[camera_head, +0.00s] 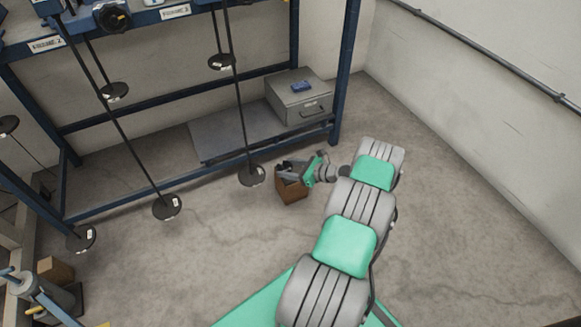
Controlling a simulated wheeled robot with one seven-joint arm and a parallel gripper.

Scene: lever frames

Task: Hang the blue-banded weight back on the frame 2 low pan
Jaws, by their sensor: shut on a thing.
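My gripper (291,166), at the end of my green and grey arm, is low beside the right low pan. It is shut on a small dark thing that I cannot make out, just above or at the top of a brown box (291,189). I see no blue band there. Low round dark pans hang on long rods: one at right (252,177), one in the middle (167,208) and one at left (80,239). Higher pans hang at left (115,91) and right (222,62). The frame labels (47,44) are too small to read surely.
A blue metal rack (346,70) carries the lever frames. Another brown block (55,270) is at far left. The floor at right is clear.

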